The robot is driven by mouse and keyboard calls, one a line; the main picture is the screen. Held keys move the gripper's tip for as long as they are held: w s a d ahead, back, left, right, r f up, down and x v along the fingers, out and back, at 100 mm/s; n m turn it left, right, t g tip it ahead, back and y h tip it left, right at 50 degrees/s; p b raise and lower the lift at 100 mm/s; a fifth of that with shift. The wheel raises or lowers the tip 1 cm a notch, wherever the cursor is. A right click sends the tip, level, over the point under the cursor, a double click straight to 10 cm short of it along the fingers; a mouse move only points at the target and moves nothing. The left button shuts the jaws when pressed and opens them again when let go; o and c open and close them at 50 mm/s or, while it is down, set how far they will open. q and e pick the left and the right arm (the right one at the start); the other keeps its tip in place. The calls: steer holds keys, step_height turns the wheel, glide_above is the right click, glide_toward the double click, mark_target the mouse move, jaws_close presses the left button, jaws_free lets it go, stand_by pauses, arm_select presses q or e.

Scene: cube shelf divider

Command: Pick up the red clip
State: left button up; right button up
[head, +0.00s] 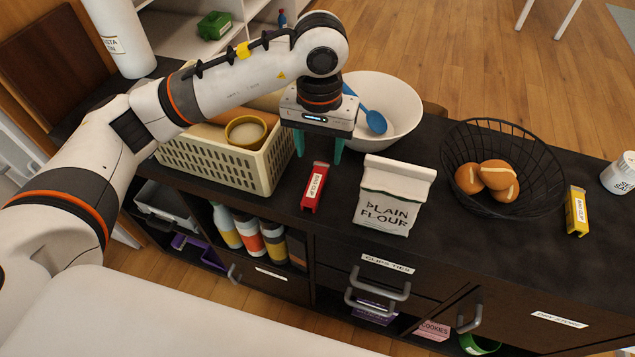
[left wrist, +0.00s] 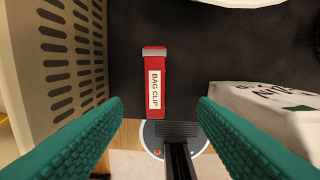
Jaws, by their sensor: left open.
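The red clip (head: 315,188), with a white "BAG CLIP" label, lies on the dark counter between the cream basket and the flour bag. In the left wrist view the red clip (left wrist: 154,85) lies lengthwise between and beyond the two teal fingers. My left gripper (head: 319,150) is open and empty, pointing down behind the clip in the head view. It also shows in the left wrist view (left wrist: 160,125), with its fingers wide apart. The clip is apart from both fingers. My right gripper is in neither view.
The cream basket (head: 221,167) stands close on the left of the clip, and the plain flour bag (head: 394,196) close on the right. A white bowl (head: 390,95) with a blue spoon is behind. A wire basket of buns (head: 520,195) and a yellow clip (head: 577,212) are further right.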

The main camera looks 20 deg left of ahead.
arm_select(q)
glide_above(315, 182)
steer(key=f, duration=0.4)
steer(key=shift+s+d, duration=0.3)
steer(key=shift+d, duration=0.1)
steer(key=shift+w+a+f+p, duration=0.2)
steer(key=shift+f+p, duration=0.15)
steer(key=shift+f, duration=1.2)
steer(key=shift+w+a+f+p, duration=0.15)
steer(key=shift+f+p, duration=0.15)
steer(key=shift+f, duration=1.25)
steer(key=shift+s, duration=0.1)
steer(key=shift+c, duration=0.5)
steer(key=c, duration=0.9)
